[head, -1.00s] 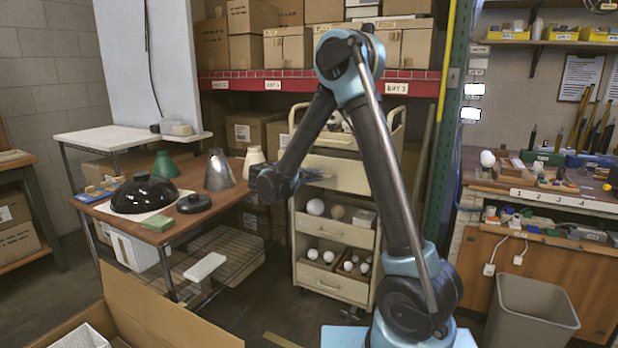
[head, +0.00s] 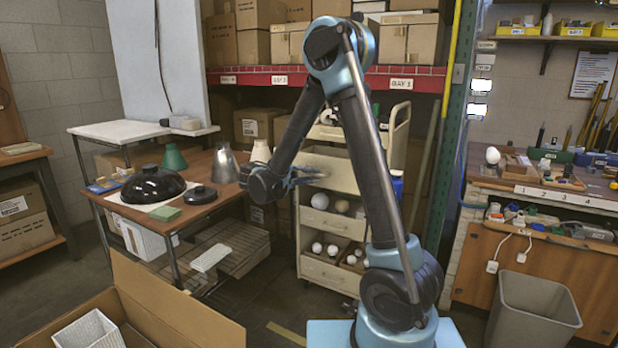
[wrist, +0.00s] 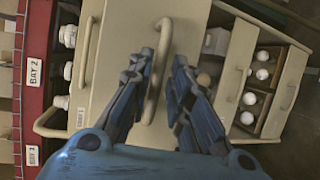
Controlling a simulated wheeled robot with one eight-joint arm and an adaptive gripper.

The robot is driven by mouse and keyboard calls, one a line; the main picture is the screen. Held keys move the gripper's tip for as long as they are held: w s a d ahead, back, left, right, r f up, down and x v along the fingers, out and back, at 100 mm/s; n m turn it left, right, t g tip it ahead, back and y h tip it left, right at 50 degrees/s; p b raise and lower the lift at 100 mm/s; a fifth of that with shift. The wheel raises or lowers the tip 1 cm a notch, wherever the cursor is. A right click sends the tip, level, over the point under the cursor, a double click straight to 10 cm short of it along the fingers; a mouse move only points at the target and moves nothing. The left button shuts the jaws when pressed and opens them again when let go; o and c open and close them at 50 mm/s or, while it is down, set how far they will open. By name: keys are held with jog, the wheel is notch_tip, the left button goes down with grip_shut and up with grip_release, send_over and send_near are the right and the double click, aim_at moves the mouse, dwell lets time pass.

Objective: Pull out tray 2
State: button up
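The beige cart (head: 335,170) stands left of my arm base in the head view, with several stacked tray fronts. The wrist view shows it turned sideways, with a curved handle (wrist: 167,38) on a broad beige front (wrist: 195,35). My gripper (wrist: 164,62) is open, with one blue finger on each side of this handle and a visible gap between them. In the head view my gripper (head: 292,180) is at the cart's upper front. The label of this tray is hidden or out of view. A small tray label (wrist: 82,116) sits by the neighbouring handle (wrist: 86,50).
Lower trays hold white balls (wrist: 262,74) and have their own handles (wrist: 240,80). A wooden table (head: 225,185) with lamp shades stands left of the cart. A red shelf beam (head: 270,78) runs behind. An open cardboard box (head: 170,310) is in front.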

jog(key=shift+r, duration=0.1)
jog(key=v, duration=1.2)
jog(key=shift+w, duration=0.15)
jog(key=s+d+m+g+y, duration=0.1)
jog(key=s+d+g+y, duration=0.2)
jog(key=d, duration=0.9)
jog(key=s+d+m+g+y, duration=0.1)
jog(key=s+d+g, duration=0.3)
jog(key=d, duration=0.8)
jog(key=s+d+f+m+y, duration=0.1)
jog(key=s+d+f+y, duration=0.15)
jog(key=s, duration=0.25)
jog(key=s+d+f+m+y, duration=0.1)
jog(key=s+d+f+m, duration=0.1)
jog(key=s+d, duration=0.3)
jog(key=s+a+f+m+y, duration=0.1)
jog(key=s+f+y, duration=0.1)
jog(key=s, duration=0.4)
jog(key=s+a+f+m+y, duration=0.1)
jog(key=s+f+m+y, duration=0.1)
jog(key=s+f, duration=0.3)
jog(key=shift+s+a+f+g+y, duration=0.35)
jog(key=shift+s+a+y, duration=0.1)
jog(key=shift+s, duration=0.2)
